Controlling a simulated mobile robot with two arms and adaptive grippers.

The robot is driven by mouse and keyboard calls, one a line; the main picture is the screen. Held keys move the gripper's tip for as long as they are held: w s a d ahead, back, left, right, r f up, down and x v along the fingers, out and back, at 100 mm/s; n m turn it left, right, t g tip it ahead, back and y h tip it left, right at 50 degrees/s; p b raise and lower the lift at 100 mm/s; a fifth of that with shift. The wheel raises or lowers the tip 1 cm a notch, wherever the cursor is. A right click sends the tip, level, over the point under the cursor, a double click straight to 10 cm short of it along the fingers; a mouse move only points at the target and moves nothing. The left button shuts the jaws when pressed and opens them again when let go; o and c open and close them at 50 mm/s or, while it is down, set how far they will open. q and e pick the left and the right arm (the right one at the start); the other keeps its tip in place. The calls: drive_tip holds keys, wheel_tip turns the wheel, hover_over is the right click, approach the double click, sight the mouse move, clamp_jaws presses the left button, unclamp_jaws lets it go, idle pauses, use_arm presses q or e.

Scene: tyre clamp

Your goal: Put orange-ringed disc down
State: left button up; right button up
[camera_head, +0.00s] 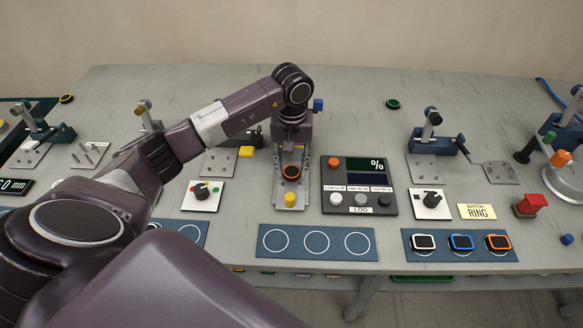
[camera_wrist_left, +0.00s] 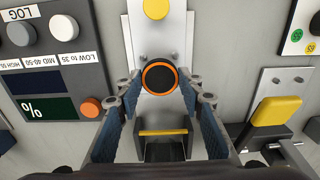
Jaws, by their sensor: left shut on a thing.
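The orange-ringed disc (camera_head: 291,172), dark with a thin orange rim, is over a metal plate (camera_head: 281,194) of the fixture in the middle of the bench. It also shows in the left wrist view (camera_wrist_left: 160,77). My left gripper (camera_wrist_left: 159,80) points down at the fixture and is shut on the disc, a fingertip at each side. I cannot tell whether the disc touches the plate. A yellow knob (camera_head: 290,200) sits at the plate's near end. My right gripper is not in view.
A display panel (camera_head: 360,187) with buttons stands right of the fixture. A blue mat (camera_head: 318,254) with empty white circles lies in front; another mat (camera_head: 459,256) holds several square-framed items. A dial box (camera_head: 203,196) is left. A green-ringed disc (camera_head: 393,104) lies at the back.

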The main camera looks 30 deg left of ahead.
use_arm(q)
drive_tip(key=shift+f, duration=0.75)
drive_tip(key=shift+f, duration=0.1)
drive_tip(key=o, duration=1.2)
drive_tip(key=shift+o, duration=0.2)
